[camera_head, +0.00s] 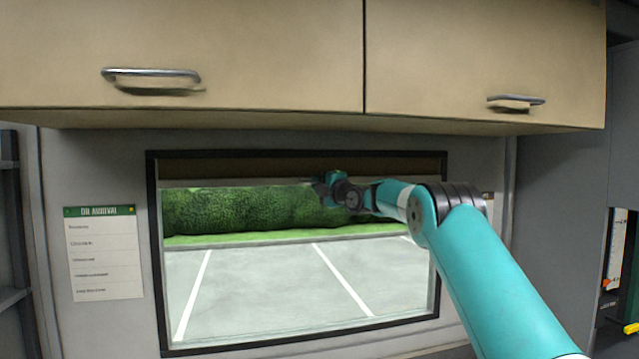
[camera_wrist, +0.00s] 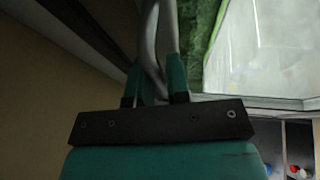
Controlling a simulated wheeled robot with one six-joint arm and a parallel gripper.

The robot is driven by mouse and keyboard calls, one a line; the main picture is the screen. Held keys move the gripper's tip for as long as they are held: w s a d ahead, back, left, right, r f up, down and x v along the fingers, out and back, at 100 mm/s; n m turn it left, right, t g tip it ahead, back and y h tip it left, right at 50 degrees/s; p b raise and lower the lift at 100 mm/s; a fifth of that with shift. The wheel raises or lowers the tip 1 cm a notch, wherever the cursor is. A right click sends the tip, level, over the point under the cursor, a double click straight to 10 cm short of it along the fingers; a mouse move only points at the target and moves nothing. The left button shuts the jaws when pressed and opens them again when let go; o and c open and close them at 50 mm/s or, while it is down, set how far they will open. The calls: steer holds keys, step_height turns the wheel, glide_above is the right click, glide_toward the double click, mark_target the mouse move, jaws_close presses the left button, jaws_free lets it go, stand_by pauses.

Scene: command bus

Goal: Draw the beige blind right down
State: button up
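The beige blind (camera_head: 250,168) is a short brownish strip across the top of the window, with a pale bottom rail (camera_head: 225,183). Most of the window is uncovered. My gripper (camera_head: 322,187) is at the rail, right of the window's middle. In the wrist view, my gripper (camera_wrist: 154,82) has its two teal fingers apart, with a grey bar (camera_wrist: 150,40) running between them. The bar looks like the blind's rail. I cannot tell whether the fingers press on it. The blind's cloth (camera_wrist: 75,40) seems to lie left of the bar.
Beige overhead cupboards (camera_head: 240,60) with metal handles hang just above the window. The dark window frame (camera_head: 155,260) surrounds glass showing a hedge and parking bays. A notice (camera_head: 103,252) is on the wall to the left. The space below my gripper before the glass is clear.

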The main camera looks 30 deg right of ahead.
steer(key=shift+d, duration=0.1)
jaws_close()
step_height(320, 180, down, 54)
steer(key=b, duration=5.5)
steer(key=shift+f+b, duration=0.1)
steer(key=shift+b, duration=0.25)
steer(key=shift+f, duration=0.1)
steer(key=shift+o, duration=2.2)
jaws_free()
